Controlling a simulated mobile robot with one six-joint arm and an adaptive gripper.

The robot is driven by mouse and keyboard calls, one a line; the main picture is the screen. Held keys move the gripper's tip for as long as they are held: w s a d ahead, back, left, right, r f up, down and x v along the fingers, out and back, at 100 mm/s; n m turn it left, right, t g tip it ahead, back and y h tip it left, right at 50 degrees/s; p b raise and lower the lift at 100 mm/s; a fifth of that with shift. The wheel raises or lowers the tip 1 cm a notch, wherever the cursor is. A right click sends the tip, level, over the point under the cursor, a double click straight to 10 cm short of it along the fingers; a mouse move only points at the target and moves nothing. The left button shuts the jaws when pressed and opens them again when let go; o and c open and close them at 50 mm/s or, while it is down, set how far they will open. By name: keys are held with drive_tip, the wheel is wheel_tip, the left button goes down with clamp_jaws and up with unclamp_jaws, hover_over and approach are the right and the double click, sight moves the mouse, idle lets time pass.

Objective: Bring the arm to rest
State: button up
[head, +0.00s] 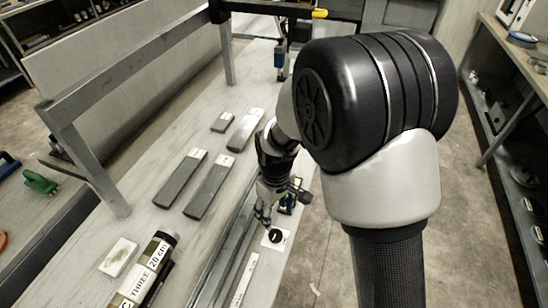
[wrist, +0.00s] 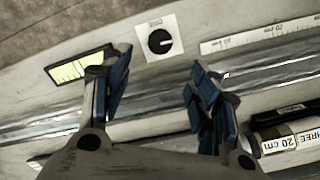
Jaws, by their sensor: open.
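My arm reaches out over the long grey bench, with its large black and white joint filling the right middle of the head view. My gripper (head: 264,207) points down near the bench's right edge. In the wrist view my gripper (wrist: 155,90) shows its two blue-padded fingers wide apart with nothing between them. A white square card with a black disc (wrist: 160,38) lies beyond the fingertips; it also shows in the head view (head: 276,239). A metal channel (wrist: 150,102) runs beneath the fingers. Whether the fingers touch anything is not clear.
Several grey core pieces (head: 208,186) lie on the bench (head: 150,215). A labelled tube (head: 146,270) lies at the front, also in the wrist view (wrist: 275,139). A yellow-faced item (wrist: 80,66) lies by the left finger. A metal frame (head: 85,165) stands left; shelves (head: 510,150) stand right.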

drive_tip(key=s+d+r+m+t, duration=0.1)
drive_tip(key=s+d+r+m, duration=0.2)
drive_tip(key=r, duration=0.5)
drive_tip(key=s+d+r+m+t, duration=0.1)
drive_tip(key=s+d+r, duration=0.3)
drive_tip(key=r, duration=0.4)
drive_tip(key=s+d+r+m+t, duration=0.1)
drive_tip(key=s+d+r+m, duration=0.1)
drive_tip(key=s, duration=0.4)
drive_tip(key=s+d+r+m+t, duration=0.1)
drive_tip(key=s+d+r+m, duration=0.1)
drive_tip(key=s, duration=0.4)
wheel_tip(320, 180, up, 3)
drive_tip(key=shift+s+d+f+t, duration=0.15)
drive_tip(key=shift+s+d+t, duration=0.15)
drive_tip(key=shift+d, duration=0.55)
